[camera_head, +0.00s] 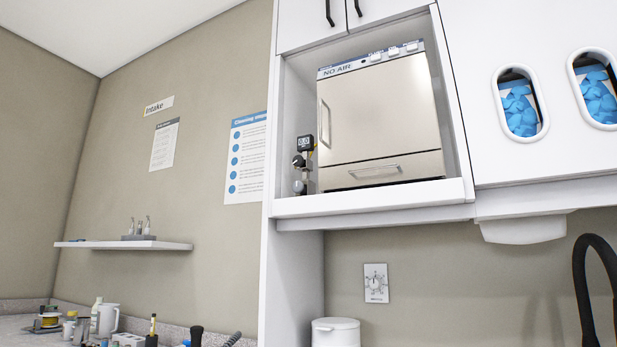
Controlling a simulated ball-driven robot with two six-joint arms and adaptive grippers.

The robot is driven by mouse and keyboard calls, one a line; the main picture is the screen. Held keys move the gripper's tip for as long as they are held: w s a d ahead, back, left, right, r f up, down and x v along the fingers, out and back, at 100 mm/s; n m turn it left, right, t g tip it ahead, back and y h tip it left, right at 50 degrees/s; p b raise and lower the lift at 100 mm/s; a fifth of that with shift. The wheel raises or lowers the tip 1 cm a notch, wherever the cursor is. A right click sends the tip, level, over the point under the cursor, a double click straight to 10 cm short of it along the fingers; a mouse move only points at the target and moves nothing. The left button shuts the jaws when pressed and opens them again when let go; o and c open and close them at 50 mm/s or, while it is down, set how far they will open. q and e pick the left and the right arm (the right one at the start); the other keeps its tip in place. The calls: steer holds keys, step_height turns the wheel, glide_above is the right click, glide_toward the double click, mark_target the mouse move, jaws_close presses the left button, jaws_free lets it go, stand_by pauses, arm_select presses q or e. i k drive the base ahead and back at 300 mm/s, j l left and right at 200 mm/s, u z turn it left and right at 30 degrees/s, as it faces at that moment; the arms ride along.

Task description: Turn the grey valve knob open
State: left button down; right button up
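A small valve assembly stands in the cabinet bay, to the left of the steel autoclave (385,110). Neither of my grippers is in view.
The white bay shelf (375,197) has a raised front edge. A black curved tap (590,270) rises at the lower right. A white bin (336,331) stands below the bay. Bottles and tools crowd the counter (20,325) at lower left. A wall shelf (120,245) holds small items.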

mark_target(298, 186)
steer(key=j+z, duration=0.1)
steer(key=z, duration=0.3)
steer(key=i+j+z, duration=0.1)
steer(key=z, duration=0.3)
steer(key=i+j+z, duration=0.1)
steer(key=j+z, duration=0.3)
steer(key=j, duration=0.65)
steer(key=j+z, duration=0.4)
steer(key=j, duration=0.65)
